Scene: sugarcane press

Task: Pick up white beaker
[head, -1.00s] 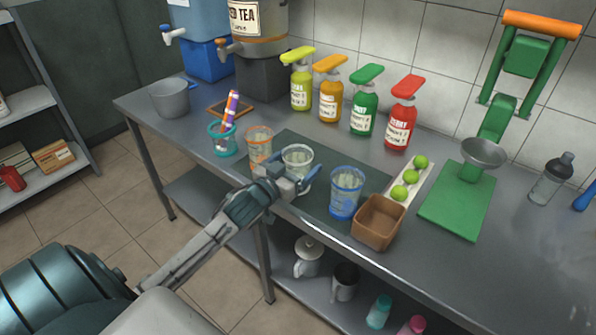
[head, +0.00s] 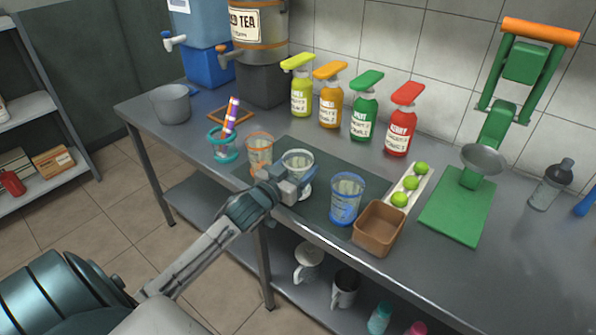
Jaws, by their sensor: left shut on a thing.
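The white beaker (head: 297,159) is a clear cup with a white rim, upright at the dark mat on the counter, between the orange-marked and blue-marked beakers. My left gripper (head: 298,178) reaches in from the lower left and is shut on the white beaker, with its fingers around the sides. The gripper hides much of the beaker's lower front, and I cannot tell whether its base is off the mat. My right gripper is not in view.
The orange beaker (head: 259,150) stands close on the left and the blue beaker (head: 346,200) close on the right. A brown box (head: 379,232) is beside the blue one. A teal holder (head: 222,150) stands further left. Syrup bottles (head: 364,112) line the back.

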